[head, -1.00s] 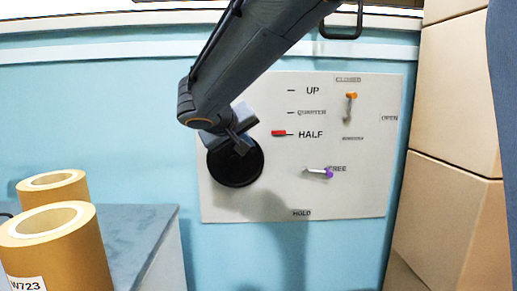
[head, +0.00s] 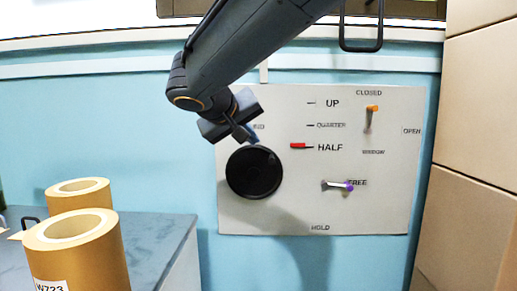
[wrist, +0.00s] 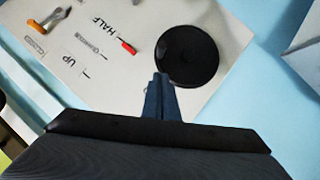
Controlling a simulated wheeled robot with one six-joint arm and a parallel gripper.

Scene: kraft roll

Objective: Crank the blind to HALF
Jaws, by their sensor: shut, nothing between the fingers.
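A pale panel (head: 290,210) on the blue wall carries a round black crank disc (head: 254,172), also in the wrist view (wrist: 187,55). A red pointer (head: 299,146) sits level with the HALF mark, below UP and QUARTER. An orange-tipped lever (head: 371,115) points up toward CLOSED. A purple-tipped lever (head: 338,185) points right, at FREE. My gripper (head: 252,137) is shut and empty, at the upper edge of the disc in the head view. In the wrist view its fingertips (wrist: 161,79) overlap the disc's edge; I cannot tell whether they touch it.
Kraft rolls (head: 80,255) stand on a grey table (head: 165,245) at the left. Stacked cardboard boxes (head: 470,215) rise close on the right. A window frame with a dark handle (head: 361,48) is above the panel. The wall between table and panel is clear.

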